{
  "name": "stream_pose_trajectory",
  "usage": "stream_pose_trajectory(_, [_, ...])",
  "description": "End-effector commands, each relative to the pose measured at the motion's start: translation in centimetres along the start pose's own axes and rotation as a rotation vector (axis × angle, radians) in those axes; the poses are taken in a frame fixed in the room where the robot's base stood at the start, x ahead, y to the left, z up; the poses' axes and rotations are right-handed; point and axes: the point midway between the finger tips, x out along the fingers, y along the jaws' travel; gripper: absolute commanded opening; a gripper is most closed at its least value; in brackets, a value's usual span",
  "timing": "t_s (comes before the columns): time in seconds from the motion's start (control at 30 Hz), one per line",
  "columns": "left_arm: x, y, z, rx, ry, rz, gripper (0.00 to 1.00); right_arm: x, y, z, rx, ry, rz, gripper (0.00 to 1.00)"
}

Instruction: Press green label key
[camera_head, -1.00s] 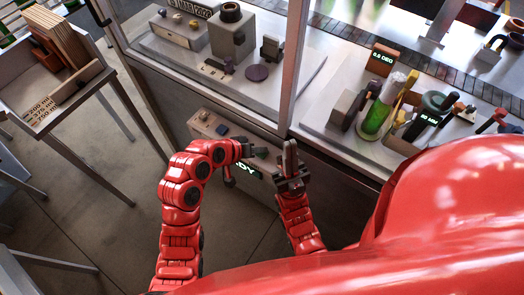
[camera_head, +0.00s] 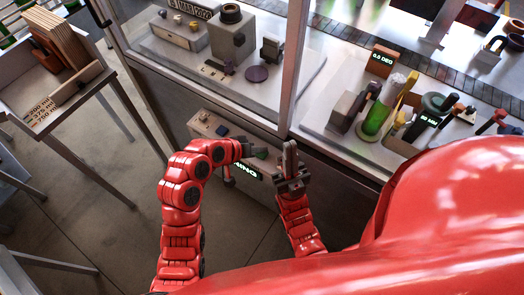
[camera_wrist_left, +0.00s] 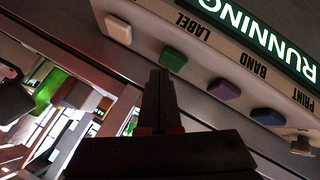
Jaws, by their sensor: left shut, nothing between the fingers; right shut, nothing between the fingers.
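In the left wrist view the control panel (camera_wrist_left: 140,15) carries a row of keys: a white key (camera_wrist_left: 118,30), a green key (camera_wrist_left: 173,59), a purple key (camera_wrist_left: 223,88) and a blue key (camera_wrist_left: 269,117). The word LABEL is printed beside the green key. The lit display (camera_wrist_left: 285,40) reads RUNNING. My left gripper (camera_wrist_left: 158,73) is shut and empty, its tips close to the green key; I cannot tell if they touch it. In the head view my left gripper (camera_head: 256,152) is at the panel front. My right gripper (camera_head: 290,158) is shut and empty to its right.
A glass-fronted machine (camera_head: 205,75) stands behind the panel. A bench with a green bottle (camera_head: 374,118) and a display reading 0.0 DEG (camera_head: 382,60) is at the right. A side table (camera_head: 50,118) with a wooden rack stands at the left. Floor is clear between.

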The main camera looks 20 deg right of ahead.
Motion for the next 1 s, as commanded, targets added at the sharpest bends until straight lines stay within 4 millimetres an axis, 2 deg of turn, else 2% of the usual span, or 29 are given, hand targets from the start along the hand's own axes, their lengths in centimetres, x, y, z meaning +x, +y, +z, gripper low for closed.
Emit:
stream_pose_trajectory(0.47, [-0.5,0.4,-0.4,0.001,0.001,0.0,0.0,0.3,0.0,-0.1,0.0,0.0,0.0,0.0])
stream_pose_trajectory(1.0, [-3.9,2.8,-2.9,0.002,0.003,0.0,0.0,2.2,0.1,-0.4,0.0,0.0,0.0,0.0])
